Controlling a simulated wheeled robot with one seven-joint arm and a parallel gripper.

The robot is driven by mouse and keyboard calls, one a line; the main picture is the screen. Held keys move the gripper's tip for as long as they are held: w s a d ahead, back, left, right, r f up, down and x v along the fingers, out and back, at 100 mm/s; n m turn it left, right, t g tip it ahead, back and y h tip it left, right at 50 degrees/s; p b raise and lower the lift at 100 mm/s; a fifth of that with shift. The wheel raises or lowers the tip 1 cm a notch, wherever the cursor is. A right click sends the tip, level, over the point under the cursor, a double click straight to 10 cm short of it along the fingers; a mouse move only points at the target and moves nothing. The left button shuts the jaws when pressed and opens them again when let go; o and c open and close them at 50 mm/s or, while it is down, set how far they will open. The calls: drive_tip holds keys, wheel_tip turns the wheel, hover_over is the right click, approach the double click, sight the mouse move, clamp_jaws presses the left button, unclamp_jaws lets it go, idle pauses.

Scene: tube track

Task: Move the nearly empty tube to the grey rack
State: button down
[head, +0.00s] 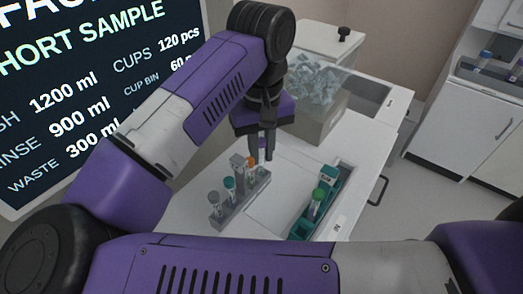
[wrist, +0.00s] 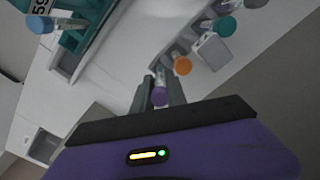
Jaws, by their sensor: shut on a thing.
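My gripper (head: 262,157) is shut on a purple-capped tube (wrist: 160,97), whose cap sits between the two fingers in the wrist view. Most of its body is hidden, so its fill level cannot be told. The grey rack (head: 222,218) stands below and beside the gripper, holding several tubes. An orange-capped tube (wrist: 182,66) is close to the held tube, at the rack's far end. I cannot tell whether the held tube's lower end is in the rack or just above it.
A clear bin of crumpled material (head: 315,85) stands behind the gripper. A large display (head: 75,85) is at left. Bare white tabletop lies between the racks.

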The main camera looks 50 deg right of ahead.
drive_tip(key=shift+f+b, duration=0.5)
drive_tip(key=shift+b, duration=0.2)
drive_tip(key=c, duration=1.3)
unclamp_jaws()
drive_tip(key=shift+o, duration=0.2)
drive_tip(key=shift+r, duration=0.1)
drive_tip(key=shift+r, duration=3.85)
drive_tip(key=shift+s, duration=0.1)
